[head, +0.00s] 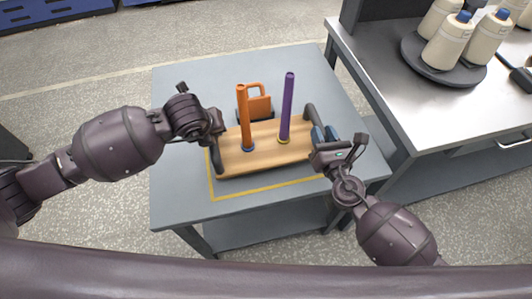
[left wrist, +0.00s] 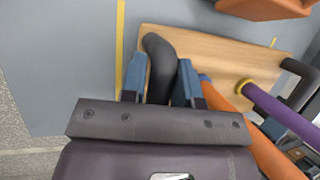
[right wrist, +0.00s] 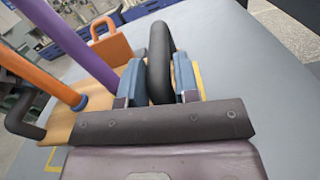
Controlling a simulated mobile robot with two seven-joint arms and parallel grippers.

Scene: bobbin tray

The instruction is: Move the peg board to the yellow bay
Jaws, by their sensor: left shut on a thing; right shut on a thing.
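The peg board (head: 265,153) is a wooden plank with an orange peg (head: 244,115), a purple peg (head: 287,108) and a dark looped handle at each end. It is over the yellow-outlined bay (head: 265,190) on the grey table; I cannot tell whether it touches the top. My left gripper (head: 214,135) is shut on the left handle, which also shows between its blue fingers in the left wrist view (left wrist: 160,62). My right gripper (head: 324,138) is shut on the right handle, seen in the right wrist view (right wrist: 160,50). The bay's far side is largely hidden.
An orange block with a looped handle (head: 259,107) stands just behind the board. A grey table (head: 175,95) has free room at left and back. At right, a metal bench (head: 385,60) carries a dark round tray (head: 410,48) with several cream bobbins (head: 447,40).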

